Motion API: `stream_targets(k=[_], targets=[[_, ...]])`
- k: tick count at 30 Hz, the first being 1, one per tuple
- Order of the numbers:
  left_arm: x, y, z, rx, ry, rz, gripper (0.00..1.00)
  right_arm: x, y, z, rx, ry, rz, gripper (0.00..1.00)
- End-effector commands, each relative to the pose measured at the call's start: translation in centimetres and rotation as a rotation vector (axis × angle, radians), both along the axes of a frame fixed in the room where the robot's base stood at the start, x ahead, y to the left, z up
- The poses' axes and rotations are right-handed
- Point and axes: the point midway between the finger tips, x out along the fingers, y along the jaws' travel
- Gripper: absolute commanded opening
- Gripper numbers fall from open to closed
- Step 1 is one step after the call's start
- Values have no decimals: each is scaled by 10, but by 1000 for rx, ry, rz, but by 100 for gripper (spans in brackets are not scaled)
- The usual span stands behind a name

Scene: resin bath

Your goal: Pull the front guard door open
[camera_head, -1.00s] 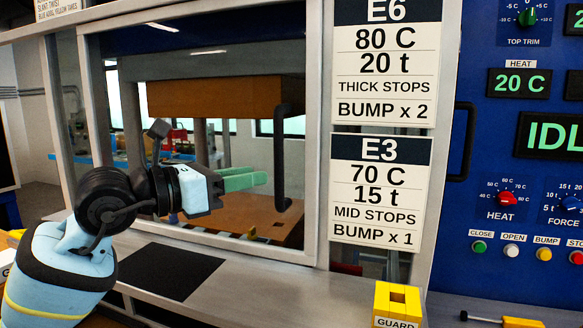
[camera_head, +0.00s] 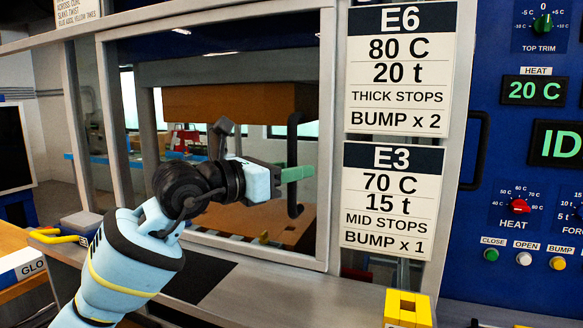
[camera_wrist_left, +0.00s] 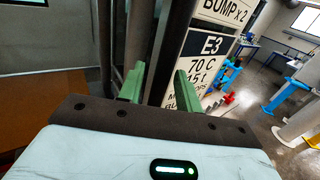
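The front guard door is a clear panel in a grey metal frame (camera_head: 334,110). It looks shut across the press opening. Its black upright bar handle (camera_head: 293,140) is near the right edge of the panel. My left gripper (camera_head: 298,174) points right, and its green fingers cross in front of the handle's lower half in the head view. In the left wrist view my left gripper (camera_wrist_left: 158,88) is open, its two green fingers apart. My right gripper is not in view.
Two cards, E6 (camera_head: 398,70) and E3 (camera_head: 392,200), hang right of the door. A blue control panel (camera_head: 490,215) with knobs and buttons is farther right. A yellow block (camera_head: 407,308) stands on the ledge below. The ledge (camera_head: 270,290) before the door is mostly bare.

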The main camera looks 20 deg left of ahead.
Motion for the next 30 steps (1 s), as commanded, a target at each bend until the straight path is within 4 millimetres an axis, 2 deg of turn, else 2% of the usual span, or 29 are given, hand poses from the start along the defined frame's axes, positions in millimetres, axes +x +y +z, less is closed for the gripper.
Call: stream_targets(k=[8, 16, 17, 26, 30], targets=[[2, -1, 0, 0, 0, 0, 34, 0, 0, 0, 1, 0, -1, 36], [2, -1, 0, 0, 0, 0, 2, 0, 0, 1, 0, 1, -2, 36], [2, -1, 0, 0, 0, 0, 0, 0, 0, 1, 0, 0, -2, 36], [2, 0, 0, 1, 1, 1, 0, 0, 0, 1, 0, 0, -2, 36], [2, 12, -1, 0, 3, 3, 0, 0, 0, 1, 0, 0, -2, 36]])
